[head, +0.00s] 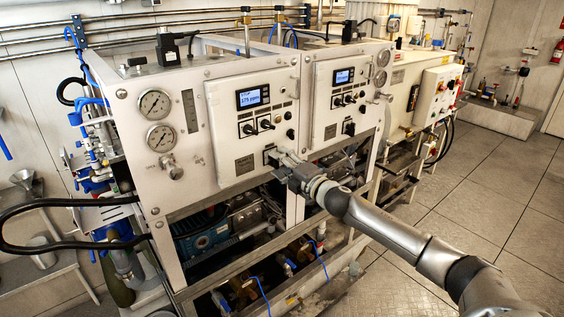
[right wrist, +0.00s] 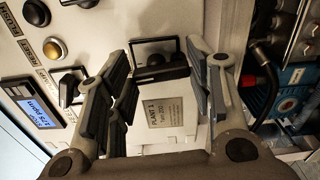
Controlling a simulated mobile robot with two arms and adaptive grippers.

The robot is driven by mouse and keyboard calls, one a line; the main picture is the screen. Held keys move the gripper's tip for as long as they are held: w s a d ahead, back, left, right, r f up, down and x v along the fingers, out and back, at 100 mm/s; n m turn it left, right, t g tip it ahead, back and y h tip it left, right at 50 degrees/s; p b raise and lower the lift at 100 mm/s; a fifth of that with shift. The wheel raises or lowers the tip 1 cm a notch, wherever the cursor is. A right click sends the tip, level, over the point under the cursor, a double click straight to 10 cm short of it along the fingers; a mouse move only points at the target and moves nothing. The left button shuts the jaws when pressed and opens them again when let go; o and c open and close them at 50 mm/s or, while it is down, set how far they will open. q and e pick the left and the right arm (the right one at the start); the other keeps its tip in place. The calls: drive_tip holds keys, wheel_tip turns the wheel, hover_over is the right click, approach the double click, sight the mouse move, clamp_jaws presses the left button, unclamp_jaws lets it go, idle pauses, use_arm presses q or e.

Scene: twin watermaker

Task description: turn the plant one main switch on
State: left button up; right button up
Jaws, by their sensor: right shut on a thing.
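The plant one main switch (right wrist: 165,66) is a black rotary handle on a dark-framed plate, low on the white panel beside the "PLANT 1" label (right wrist: 152,112). In the head view the switch (head: 268,154) shows at the panel's lower right, partly hidden by my right gripper (head: 281,160). My right gripper is shut on the switch; in the right wrist view its fingers (right wrist: 163,80) stand on either side of the handle. The exact contact is hard to see. My left gripper is not in view.
The plant one panel has a lit display (head: 253,97), several knobs and buttons close above the switch. A similar panel (head: 340,95) stands just to the right. Pumps and pipes (head: 205,232) fill the open frame below. The floor (head: 490,190) at right is clear.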

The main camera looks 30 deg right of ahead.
drive_tip(key=shift+m, duration=0.7)
drive_tip(key=o, duration=1)
drive_tip(key=shift+s+d, duration=0.15)
drive_tip(key=shift+s, duration=1.85)
drive_tip(key=shift+s+d, duration=0.2)
drive_tip(key=shift+s, duration=1.8)
drive_tip(key=shift+s+d, duration=0.15)
drive_tip(key=shift+s, duration=1.85)
drive_tip(key=shift+f, duration=0.1)
